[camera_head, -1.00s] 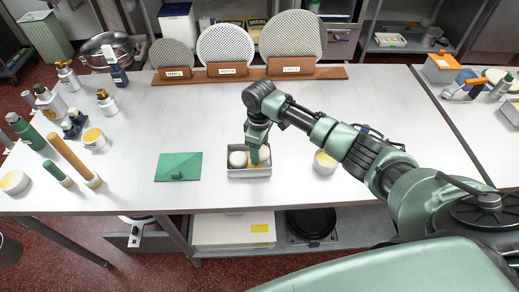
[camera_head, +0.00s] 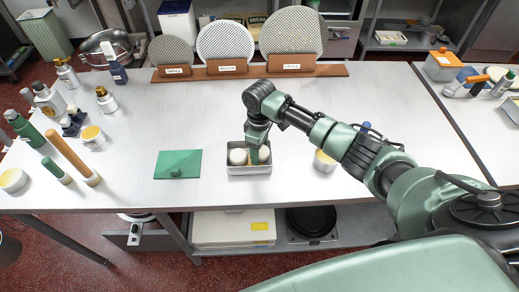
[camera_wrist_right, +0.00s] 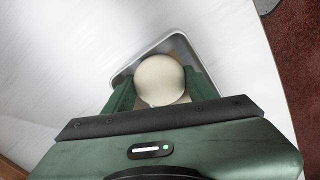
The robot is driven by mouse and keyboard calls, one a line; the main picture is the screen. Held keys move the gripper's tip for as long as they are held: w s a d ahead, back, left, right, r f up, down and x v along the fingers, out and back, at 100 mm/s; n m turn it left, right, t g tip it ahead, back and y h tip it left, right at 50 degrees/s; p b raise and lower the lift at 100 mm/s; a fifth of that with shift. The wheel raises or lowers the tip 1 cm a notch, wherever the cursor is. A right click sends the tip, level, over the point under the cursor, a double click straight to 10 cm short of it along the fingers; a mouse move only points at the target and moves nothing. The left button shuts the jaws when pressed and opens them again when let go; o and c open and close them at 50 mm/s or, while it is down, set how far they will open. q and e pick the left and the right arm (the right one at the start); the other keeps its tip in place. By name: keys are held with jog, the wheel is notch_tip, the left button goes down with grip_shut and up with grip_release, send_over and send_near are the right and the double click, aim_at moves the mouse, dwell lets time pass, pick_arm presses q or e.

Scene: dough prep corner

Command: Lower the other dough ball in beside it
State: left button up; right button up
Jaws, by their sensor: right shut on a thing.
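A pale dough ball (camera_head: 237,157) sits in the left part of a small grey metal tray (camera_head: 249,171) near the table's front edge. My right gripper (camera_head: 260,156) points down into the right part of the tray, beside that ball. In the right wrist view its green fingers (camera_wrist_right: 162,92) are shut on a round, cream dough ball (camera_wrist_right: 160,78), with the tray's rim (camera_wrist_right: 144,52) around it. The held ball is hidden by the fingers in the head view. I cannot tell whether it touches the tray floor. My left gripper is not in view.
A flat green lid (camera_head: 178,164) lies left of the tray. A small tub (camera_head: 325,161) stands right of it, near my right arm. A wooden rack with round mesh screens (camera_head: 225,45) stands at the back.

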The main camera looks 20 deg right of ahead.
jog(key=shift+f+b, duration=0.5)
jog(key=shift+f, duration=0.5)
dwell(0.5)
jog(key=o, duration=1.5)
jog(key=shift+r, duration=0.1)
